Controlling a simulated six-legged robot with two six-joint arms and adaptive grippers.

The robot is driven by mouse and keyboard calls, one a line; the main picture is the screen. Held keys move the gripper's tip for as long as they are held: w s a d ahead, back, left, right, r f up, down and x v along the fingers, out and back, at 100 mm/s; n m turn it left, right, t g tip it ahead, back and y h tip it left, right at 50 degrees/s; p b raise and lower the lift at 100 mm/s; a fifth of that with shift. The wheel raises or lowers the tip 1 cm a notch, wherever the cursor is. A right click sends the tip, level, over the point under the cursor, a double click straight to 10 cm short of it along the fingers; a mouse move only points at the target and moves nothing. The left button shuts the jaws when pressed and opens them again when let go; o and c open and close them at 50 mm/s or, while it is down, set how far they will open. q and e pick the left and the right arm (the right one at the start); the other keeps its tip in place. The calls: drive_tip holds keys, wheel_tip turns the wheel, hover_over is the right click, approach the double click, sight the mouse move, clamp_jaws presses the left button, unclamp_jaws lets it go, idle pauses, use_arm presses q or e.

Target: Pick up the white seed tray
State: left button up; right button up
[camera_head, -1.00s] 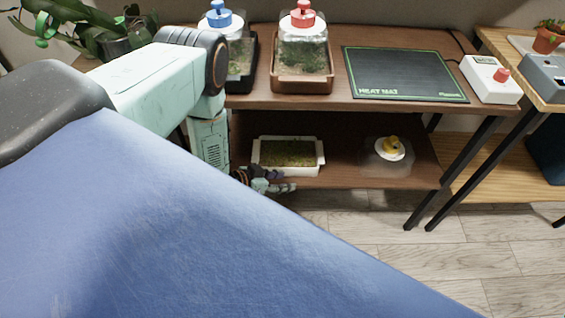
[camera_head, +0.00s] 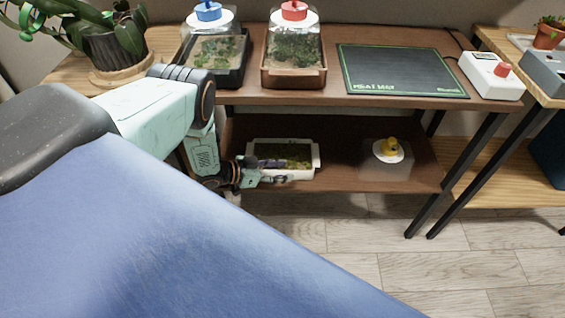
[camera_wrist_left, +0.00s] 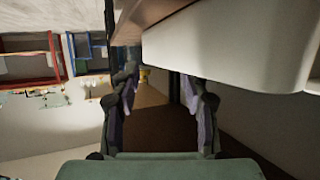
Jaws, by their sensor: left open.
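The white seed tray (camera_head: 317,156), filled with green growth, sits on the lower shelf of the brown rack. My left gripper (camera_head: 298,172) reaches in from the left, its fingers in front of the tray and overlapping its front wall in the head view. In the left wrist view, the open fingers (camera_wrist_left: 160,78) stand apart with nothing between them. A large pale wall, apparently the tray (camera_wrist_left: 230,50), fills the upper right close to the fingers. I cannot tell whether they touch. My right gripper is not in view.
Above are two terrariums with blue (camera_head: 208,11) and red (camera_head: 294,11) knobs and a heat mat (camera_head: 400,70). The top shelf overhangs the tray.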

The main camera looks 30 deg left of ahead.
use_arm(q)
drive_tip(key=shift+x, duration=1.1)
drive_tip(key=shift+c, duration=0.6)
clamp_jaws()
drive_tip(key=shift+f, duration=0.1)
